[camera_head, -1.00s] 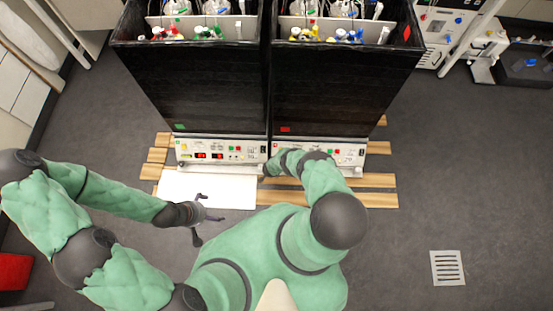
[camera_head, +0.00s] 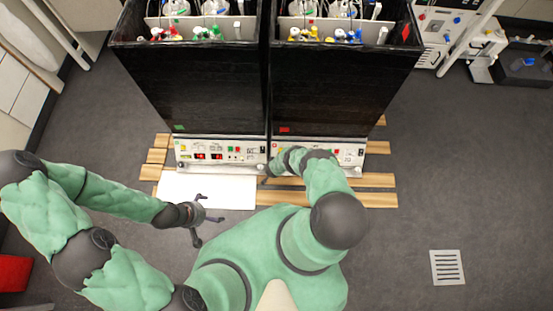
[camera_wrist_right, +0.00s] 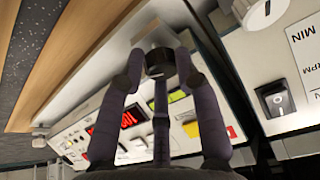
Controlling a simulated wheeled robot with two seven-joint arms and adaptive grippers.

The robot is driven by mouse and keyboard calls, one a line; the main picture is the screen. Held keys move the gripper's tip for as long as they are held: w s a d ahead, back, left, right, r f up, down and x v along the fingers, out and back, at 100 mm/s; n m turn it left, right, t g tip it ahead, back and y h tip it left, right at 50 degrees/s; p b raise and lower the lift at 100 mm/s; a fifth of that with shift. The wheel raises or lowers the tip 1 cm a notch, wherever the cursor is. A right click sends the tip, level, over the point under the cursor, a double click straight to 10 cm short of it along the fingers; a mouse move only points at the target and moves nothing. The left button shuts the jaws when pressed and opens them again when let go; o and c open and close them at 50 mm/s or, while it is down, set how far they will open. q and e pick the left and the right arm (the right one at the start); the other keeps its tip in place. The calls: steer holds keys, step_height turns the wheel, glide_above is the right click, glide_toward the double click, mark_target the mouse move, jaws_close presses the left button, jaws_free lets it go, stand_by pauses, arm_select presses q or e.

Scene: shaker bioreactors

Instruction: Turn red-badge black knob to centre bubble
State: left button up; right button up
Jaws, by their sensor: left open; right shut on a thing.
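The right black shaker cabinet (camera_head: 325,105) carries a red badge (camera_head: 284,129) above its white control panel (camera_head: 346,153). In the right wrist view, my right gripper (camera_wrist_right: 159,68) is shut on a black round knob (camera_wrist_right: 158,58), with fingers on both sides of it. In the head view, my right arm covers the left part of the red-badge panel and hides the knob. My left gripper (camera_head: 210,216) is open and empty above the floor in front of the left cabinet. I cannot make out the bubble in any view.
The left black cabinet (camera_head: 195,90) has a green badge (camera_head: 180,127) and a panel with red displays (camera_head: 208,156). Both stand on wooden slats (camera_head: 375,180). A white sheet (camera_head: 180,190) lies in front of the left one. The floor to the right is clear around a drain grate (camera_head: 447,267).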

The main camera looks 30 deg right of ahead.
steer(key=n, duration=0.2)
steer(key=n+y, duration=0.1)
steer(key=s+n+y, duration=0.1)
steer(key=n, duration=0.1)
steer(key=shift+s+a+f+n+t, duration=0.1)
steer(key=shift+a+f+n+t, duration=0.2)
steer(key=shift+a+t, duration=0.1)
stand_by(0.4)
steer(key=o, duration=1.1)
steer(key=shift+s, duration=0.1)
steer(key=shift+d, duration=0.15)
steer(key=shift+w+d+r, duration=0.2)
steer(key=shift+w+d, duration=0.1)
steer(key=shift+w, duration=0.1)
steer(key=shift+r, duration=0.1)
steer(key=shift+r, duration=0.2)
steer(key=shift+v, duration=3.7)
